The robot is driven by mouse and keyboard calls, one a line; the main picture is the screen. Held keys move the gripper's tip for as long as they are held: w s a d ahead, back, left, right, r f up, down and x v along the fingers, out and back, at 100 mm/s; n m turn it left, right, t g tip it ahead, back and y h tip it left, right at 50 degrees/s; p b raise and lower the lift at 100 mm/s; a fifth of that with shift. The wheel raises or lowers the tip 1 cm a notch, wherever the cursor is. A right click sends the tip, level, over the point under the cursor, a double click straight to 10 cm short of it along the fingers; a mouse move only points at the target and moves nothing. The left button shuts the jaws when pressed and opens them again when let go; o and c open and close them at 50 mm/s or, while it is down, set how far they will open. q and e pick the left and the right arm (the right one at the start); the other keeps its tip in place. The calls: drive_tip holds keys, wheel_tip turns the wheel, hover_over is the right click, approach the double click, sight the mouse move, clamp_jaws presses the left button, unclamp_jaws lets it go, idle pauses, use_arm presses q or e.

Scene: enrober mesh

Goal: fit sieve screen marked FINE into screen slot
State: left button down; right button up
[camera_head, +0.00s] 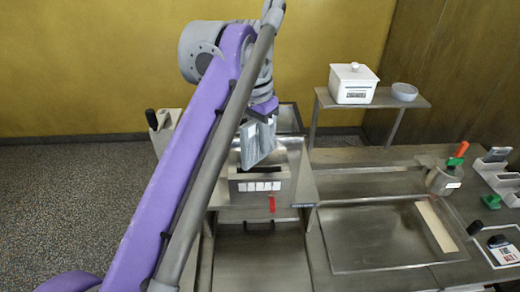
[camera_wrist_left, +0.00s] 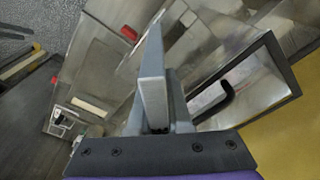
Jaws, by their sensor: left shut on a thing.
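My left gripper (camera_head: 262,112) points down over the steel machine and is shut on a flat grey panel (camera_head: 256,146), which looks like the sieve screen. The panel hangs tilted just above the steel box (camera_head: 246,186) with a row of white labels on its front. In the left wrist view the panel (camera_wrist_left: 152,78) shows nearly edge-on between the fingers of the gripper (camera_wrist_left: 160,126). No FINE mark is readable. My right gripper is not in view.
A red handle (camera_head: 272,203) hangs at the box front. To the right lie a shallow steel tray (camera_head: 370,240) with a pale strip (camera_head: 437,227), and a metal pot (camera_head: 442,180). A white lidded box (camera_head: 353,84) and a bowl (camera_head: 404,91) stand on a raised shelf.

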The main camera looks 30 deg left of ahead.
use_arm(q)
wheel_tip(320, 180, up, 6)
drive_tip(key=shift+w+f+p, duration=0.1)
drive_tip(key=shift+f+p, duration=0.1)
drive_tip(key=shift+p, duration=0.2)
drive_tip(key=shift+r, duration=0.35)
drive_tip(key=shift+m, duration=0.3)
drive_tip(key=m, duration=0.2)
drive_tip(key=f+m+b, duration=0.1)
drive_tip(key=m, duration=0.1)
drive_tip(key=f+m, duration=0.1)
drive_tip(key=shift+s+f+m+g, duration=0.1)
drive_tip(key=shift+s+m+g, duration=0.2)
drive_tip(key=shift+m, duration=0.1)
drive_tip(key=shift+w+d+f+m+h+b, duration=0.1)
drive_tip(key=shift+f+m+h+b, duration=0.1)
drive_tip(key=shift+m, duration=0.4)
drive_tip(key=shift+f+m+h+b, duration=0.1)
drive_tip(key=shift+m+h, duration=0.1)
drive_tip(key=shift+m, duration=0.4)
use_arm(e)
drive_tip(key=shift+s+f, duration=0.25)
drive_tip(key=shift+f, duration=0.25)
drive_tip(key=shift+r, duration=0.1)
